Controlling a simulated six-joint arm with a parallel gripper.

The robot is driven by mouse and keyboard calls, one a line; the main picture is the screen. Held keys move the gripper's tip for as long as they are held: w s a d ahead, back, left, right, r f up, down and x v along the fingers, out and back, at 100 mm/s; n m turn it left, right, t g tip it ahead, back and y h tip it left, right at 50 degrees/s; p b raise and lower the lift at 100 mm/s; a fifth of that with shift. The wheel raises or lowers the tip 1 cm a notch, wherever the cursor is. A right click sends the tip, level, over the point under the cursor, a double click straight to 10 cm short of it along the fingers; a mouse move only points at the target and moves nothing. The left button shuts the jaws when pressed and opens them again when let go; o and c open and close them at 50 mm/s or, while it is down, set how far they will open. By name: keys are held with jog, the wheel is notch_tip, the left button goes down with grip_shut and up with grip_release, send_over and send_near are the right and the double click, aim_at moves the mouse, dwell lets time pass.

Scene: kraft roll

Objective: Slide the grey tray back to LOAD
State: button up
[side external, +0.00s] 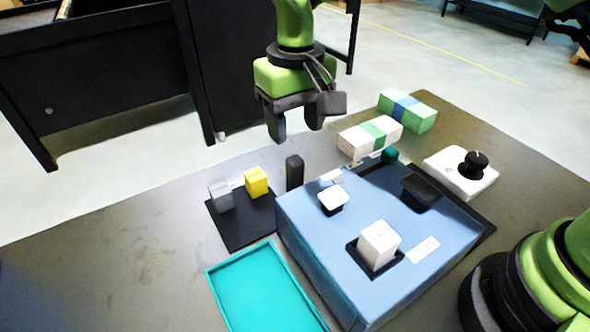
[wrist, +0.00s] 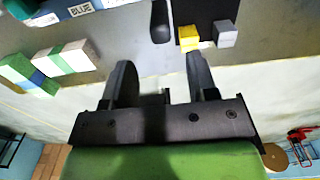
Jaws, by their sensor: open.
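No tray that is plainly grey shows, and I can read no LOAD mark. A flat dark plate (side external: 240,228) in the side view carries a grey block (side external: 221,196) and a yellow block (side external: 257,182); I cannot tell whether it is the tray. The plate (wrist: 188,12) also shows at the top of the wrist view. A dark upright post (side external: 294,171) stands beside the plate, and shows in the wrist view (wrist: 160,22). My gripper (side external: 295,128) is open and empty, raised above the post and apart from everything. Its two fingers (wrist: 160,72) show spread in the wrist view.
A blue box (side external: 340,265) holds a white cube (side external: 379,241) in a dark socket. A teal tray (side external: 212,285) lies in front. Two striped blocks, white-green (side external: 352,141) and green-blue (side external: 424,118), lie behind. A white knob box (side external: 449,178) stands right. The table's left is clear.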

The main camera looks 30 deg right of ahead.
aim_at(295, 172)
notch_tip(295, 172, down, 10)
jog(key=shift+f, duration=0.1)
dwell(0.4)
grip_shut()
